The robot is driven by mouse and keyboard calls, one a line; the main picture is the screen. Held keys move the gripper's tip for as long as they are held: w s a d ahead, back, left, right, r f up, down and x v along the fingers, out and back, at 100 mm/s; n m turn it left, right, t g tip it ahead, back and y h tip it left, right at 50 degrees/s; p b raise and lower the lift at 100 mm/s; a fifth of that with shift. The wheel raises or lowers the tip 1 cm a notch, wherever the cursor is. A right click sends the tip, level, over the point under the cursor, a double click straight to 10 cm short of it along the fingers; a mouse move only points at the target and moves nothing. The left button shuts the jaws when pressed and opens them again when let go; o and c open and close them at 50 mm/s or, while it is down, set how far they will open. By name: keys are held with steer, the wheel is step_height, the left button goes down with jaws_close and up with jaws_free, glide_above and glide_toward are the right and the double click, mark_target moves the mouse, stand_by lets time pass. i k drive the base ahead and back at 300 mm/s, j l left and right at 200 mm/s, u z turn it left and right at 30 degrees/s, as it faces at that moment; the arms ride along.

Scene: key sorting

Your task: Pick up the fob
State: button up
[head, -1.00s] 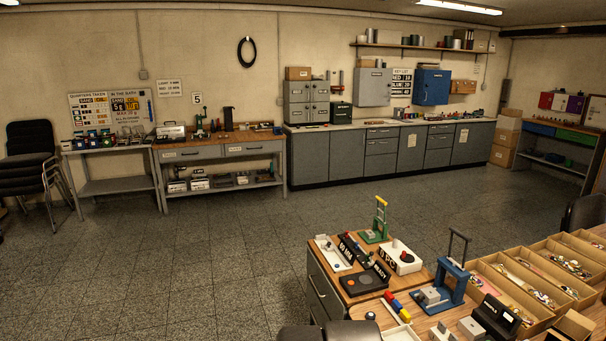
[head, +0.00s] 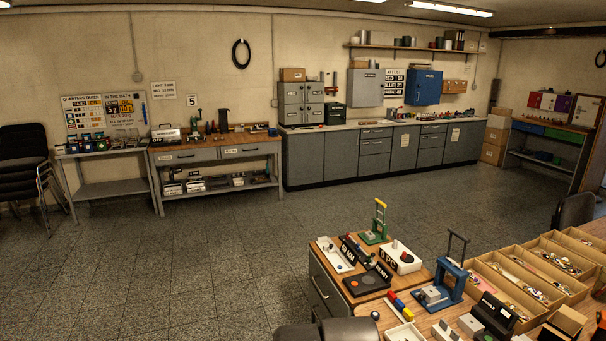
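I cannot pick out the fob for sure in the head view. Several open cardboard trays (head: 497,290) on the near right workbench hold small mixed items, too small to tell apart. My gripper is not in view.
The near workbench (head: 443,323) carries a blue hand press (head: 452,283), a green press (head: 377,226) and a black stand (head: 494,316). A dark chair (head: 574,211) stands behind the trays. Grey cabinets (head: 340,157) line the back wall. Open floor (head: 190,270) lies at left and centre.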

mark_target(376, 316)
steer(key=i+l, duration=0.3)
steer(key=i, duration=0.15)
steer(key=i+l, duration=0.35)
steer(key=i, duration=0.05)
